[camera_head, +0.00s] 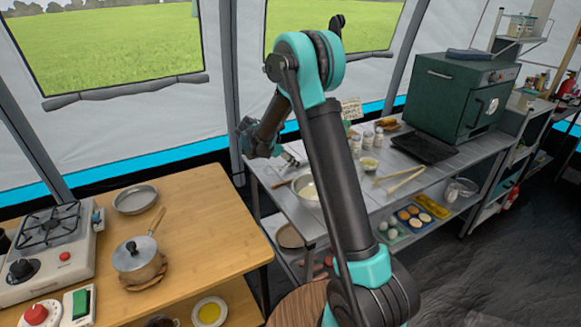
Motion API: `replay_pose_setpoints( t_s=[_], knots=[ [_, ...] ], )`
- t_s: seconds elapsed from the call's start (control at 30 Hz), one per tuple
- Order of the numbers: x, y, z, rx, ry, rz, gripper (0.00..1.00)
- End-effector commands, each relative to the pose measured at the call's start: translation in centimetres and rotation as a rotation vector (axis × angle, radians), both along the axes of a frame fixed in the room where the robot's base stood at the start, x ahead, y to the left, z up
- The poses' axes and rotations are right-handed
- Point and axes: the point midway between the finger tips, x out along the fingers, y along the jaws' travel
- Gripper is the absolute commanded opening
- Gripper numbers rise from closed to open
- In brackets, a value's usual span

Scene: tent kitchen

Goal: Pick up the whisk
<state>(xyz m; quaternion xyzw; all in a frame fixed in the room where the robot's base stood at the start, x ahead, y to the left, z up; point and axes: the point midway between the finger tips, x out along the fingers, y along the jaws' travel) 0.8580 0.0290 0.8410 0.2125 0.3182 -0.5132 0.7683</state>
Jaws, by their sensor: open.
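I cannot pick out the whisk for certain. A thin, light-coloured handle (286,181) shows beside a metal bowl (307,189) on the metal table (277,197), but its head is not clear. Long wooden utensils (399,180) lie crossed on the same table, right of my arm. My gripper (258,145) is at the end of my bent arm, over the left back part of the metal table. It is small and dark in this view, open and holding nothing that I can see. My arm hides part of the tabletop.
A wooden table (195,200) at left holds a stove (52,245), a frying pan (135,200) and a lidded pot (137,258). A green oven (460,95), a black tray (424,147) and several jars occupy the metal table's back. Eggs and food trays sit on its lower shelf.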

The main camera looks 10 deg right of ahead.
Motion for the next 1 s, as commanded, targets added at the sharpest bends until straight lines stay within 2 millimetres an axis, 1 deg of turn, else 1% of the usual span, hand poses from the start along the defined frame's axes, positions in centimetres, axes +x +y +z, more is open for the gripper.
replay_pose_setpoints(
  t_s=[0.03, 0.1, 0.33, 0.67, 1.0],
  knots=[
    [0.21, -0.54, -0.54, 0.000, 0.000, -0.003, 0.42],
    [0.36, -0.89, -0.98, 0.000, 0.000, -0.001, 0.42],
    [0.41, -0.98, -1.09, 0.000, 0.000, 0.000, 0.42],
    [0.40, -0.97, -1.07, 0.000, 0.000, 0.000, 0.01],
    [0.40, -0.97, -1.01, 0.000, 0.000, 0.000, 0.00]
  ],
)
